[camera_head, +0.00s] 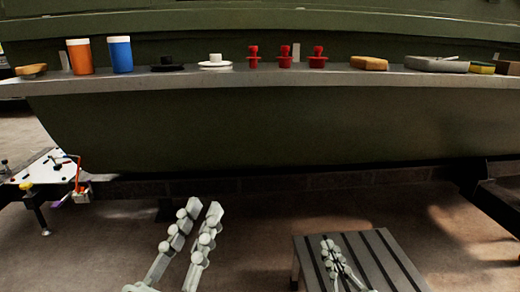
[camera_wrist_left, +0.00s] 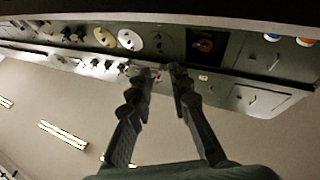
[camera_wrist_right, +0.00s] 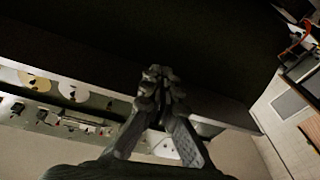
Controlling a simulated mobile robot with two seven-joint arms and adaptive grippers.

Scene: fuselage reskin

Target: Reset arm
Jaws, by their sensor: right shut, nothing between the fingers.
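My left gripper (camera_head: 204,208) is open and empty, low in front of the green fuselage panel in the head view. Its two fingers also stand apart in the left wrist view (camera_wrist_left: 160,72). My right gripper (camera_head: 329,243) is shut and empty, seen in front of a dark slatted stool or step (camera_head: 385,262). Its fingertips also meet in the right wrist view (camera_wrist_right: 160,76). Neither gripper touches any object that I can see.
A long ledge (camera_head: 210,79) crosses ahead, above both grippers. It bears an orange cup (camera_head: 79,57), a blue cup (camera_head: 120,54), red knobbed pieces (camera_head: 285,57), a tan block (camera_head: 369,63) and a grey tool (camera_head: 437,64). A white-topped cart (camera_head: 35,172) stands left.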

